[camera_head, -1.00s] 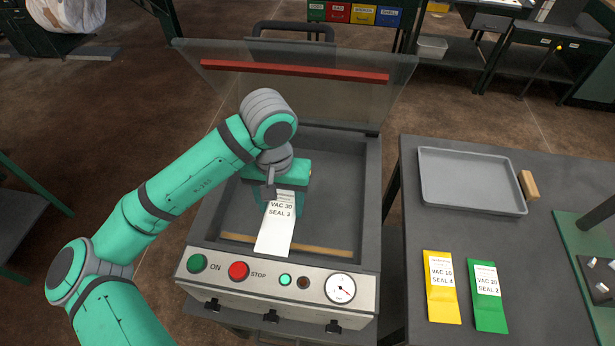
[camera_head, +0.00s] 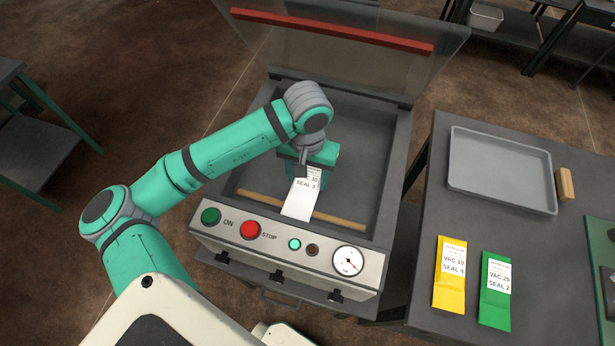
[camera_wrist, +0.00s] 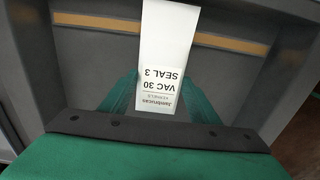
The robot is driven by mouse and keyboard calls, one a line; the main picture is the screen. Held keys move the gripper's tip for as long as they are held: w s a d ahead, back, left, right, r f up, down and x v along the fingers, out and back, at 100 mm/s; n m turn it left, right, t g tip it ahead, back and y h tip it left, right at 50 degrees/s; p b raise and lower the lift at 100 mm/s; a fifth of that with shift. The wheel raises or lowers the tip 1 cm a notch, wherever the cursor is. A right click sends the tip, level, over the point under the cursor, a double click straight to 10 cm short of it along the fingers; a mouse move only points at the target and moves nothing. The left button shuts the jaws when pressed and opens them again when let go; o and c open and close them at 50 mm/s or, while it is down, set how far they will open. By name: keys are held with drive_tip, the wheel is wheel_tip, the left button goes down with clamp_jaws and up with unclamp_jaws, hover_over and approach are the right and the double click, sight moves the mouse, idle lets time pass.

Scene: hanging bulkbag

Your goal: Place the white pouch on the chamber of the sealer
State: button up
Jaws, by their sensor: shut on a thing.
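The white pouch (camera_head: 301,196) is inside the open chamber of the sealer (camera_head: 360,200), its lower end over the tan seal bar (camera_head: 346,222). Its label reads VAC 30, SEAL 3. My gripper (camera_head: 312,170) is over the chamber, shut on the pouch's upper end. In the wrist view the pouch (camera_wrist: 166,60) lies between my gripper's green fingers (camera_wrist: 160,98) and extends across the seal bar (camera_wrist: 230,43). I cannot tell whether the pouch touches the chamber floor. The clear lid (camera_head: 350,45) with its red strip stands raised behind.
The sealer's front panel has a green ON button (camera_head: 211,216), a red STOP button (camera_head: 250,229) and a gauge (camera_head: 348,260). On the right table are a grey tray (camera_head: 500,205), a wooden block (camera_head: 565,184), a yellow pouch (camera_head: 449,290) and a green pouch (camera_head: 495,305).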

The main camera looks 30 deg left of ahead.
sight(308, 179)
drive_tip(key=shift+f, duration=0.55)
drive_tip(key=shift+w+d+f, duration=0.1)
drive_tip(key=o, duration=1.2)
wheel_tip(308, 179, up, 12)
